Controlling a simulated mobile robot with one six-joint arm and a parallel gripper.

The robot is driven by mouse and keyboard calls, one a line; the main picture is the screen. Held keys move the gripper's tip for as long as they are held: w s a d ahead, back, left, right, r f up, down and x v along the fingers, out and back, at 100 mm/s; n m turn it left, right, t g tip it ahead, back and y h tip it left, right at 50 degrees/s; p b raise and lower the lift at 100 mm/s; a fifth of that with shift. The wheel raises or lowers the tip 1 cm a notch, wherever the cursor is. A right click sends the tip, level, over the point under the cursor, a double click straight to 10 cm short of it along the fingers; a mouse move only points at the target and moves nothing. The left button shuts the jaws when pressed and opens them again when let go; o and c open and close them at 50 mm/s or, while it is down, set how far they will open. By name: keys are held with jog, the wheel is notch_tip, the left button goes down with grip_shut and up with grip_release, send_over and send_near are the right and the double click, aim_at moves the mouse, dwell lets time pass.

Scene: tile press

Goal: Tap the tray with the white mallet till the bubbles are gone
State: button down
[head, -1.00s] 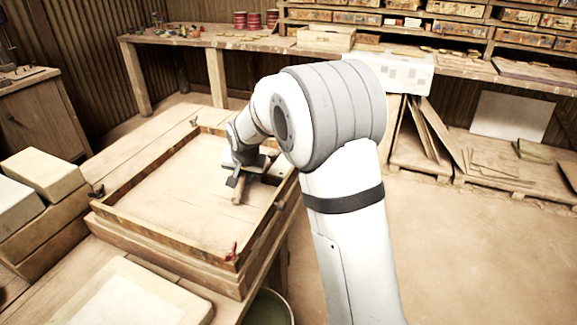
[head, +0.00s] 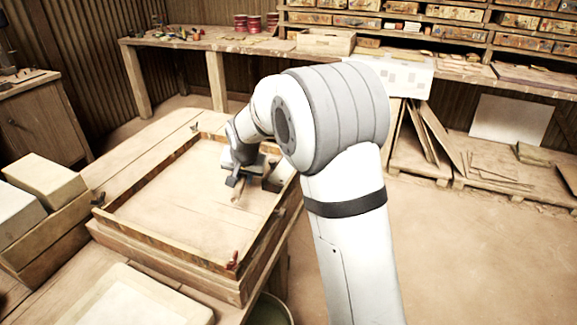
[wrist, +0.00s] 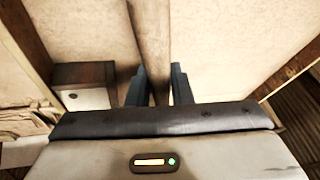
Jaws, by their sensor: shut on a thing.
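The tray (head: 128,235) is a wide, shallow wooden frame with a pale floor, on the bench at left centre in the head view. My gripper (head: 240,182) is low over its right part. In the wrist view my gripper (wrist: 158,88) has its two dark fingers shut on a brown wooden handle (wrist: 150,40), which I take to be the mallet's. The handle runs up out of that view. The mallet's head cannot be made out in either view. I cannot tell whether the mallet touches the tray. Bubbles are too small to tell; only faint lines show on the floor.
A small box with a pale face (wrist: 85,97) stands by the frame wall, left of my fingers in the wrist view. Pale blocks (head: 45,180) lie left of the tray, and a pale slab (head: 130,300) in front. Open floor lies right.

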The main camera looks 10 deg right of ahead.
aim_at(246, 191)
jog(key=shift+r, duration=0.15)
notch_tip(246, 191, down, 4)
jog(key=b, duration=0.3)
jog(key=shift+s, duration=0.1)
jog(key=shift+s+d+f, duration=0.1)
jog(key=shift+s+f, duration=0.2)
jog(key=r+p, duration=0.1)
jog(key=r, duration=0.1)
jog(key=r+p, duration=0.1)
jog(key=shift+w+r, duration=0.35)
jog(key=shift+w, duration=0.05)
jog(key=shift+s+r, duration=0.1)
jog(key=shift+r, duration=0.3)
